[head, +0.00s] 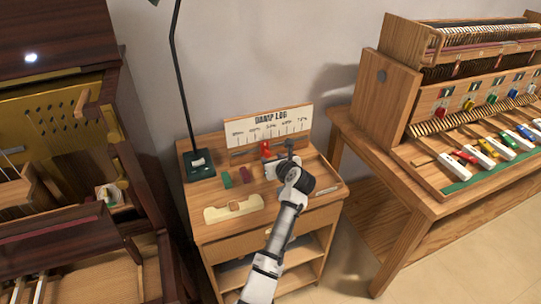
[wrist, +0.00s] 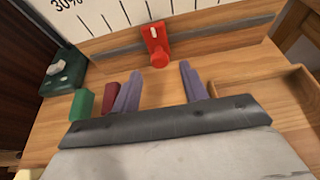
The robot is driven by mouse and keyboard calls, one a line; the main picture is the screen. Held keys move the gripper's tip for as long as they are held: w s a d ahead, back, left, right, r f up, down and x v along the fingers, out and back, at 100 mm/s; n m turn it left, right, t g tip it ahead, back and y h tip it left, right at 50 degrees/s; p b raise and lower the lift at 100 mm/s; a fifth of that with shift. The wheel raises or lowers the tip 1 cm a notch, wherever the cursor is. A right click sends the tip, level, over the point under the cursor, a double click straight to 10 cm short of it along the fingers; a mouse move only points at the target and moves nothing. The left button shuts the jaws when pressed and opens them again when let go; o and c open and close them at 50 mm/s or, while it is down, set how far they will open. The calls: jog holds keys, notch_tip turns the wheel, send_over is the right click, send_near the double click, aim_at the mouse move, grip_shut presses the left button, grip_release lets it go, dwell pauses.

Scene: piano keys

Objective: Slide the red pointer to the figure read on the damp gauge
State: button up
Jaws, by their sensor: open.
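The red pointer (head: 265,149) sits on a dark rail along the foot of the white DAMP LOG scale board (head: 270,126), near the middle of its percent marks. In the wrist view the pointer (wrist: 157,42) stands just beyond my gripper (wrist: 160,72), roughly centred between the fingers. The fingers are apart with nothing between them, and do not appear to touch the pointer. In the head view my gripper (head: 280,166) is over the small desk. A small round white-faced object (head: 108,193) at left may be the gauge; its reading is too small to make out.
A green block (head: 226,180), a dark red block (head: 244,175) and a pale curved piece (head: 234,208) lie on the desk. The lamp base (head: 198,165) stands at its back left. A wooden tray edge (wrist: 280,92) is at right. Pianos flank the desk.

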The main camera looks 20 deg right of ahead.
aim_at(266, 151)
jog(key=shift+x, duration=1.35)
grip_shut()
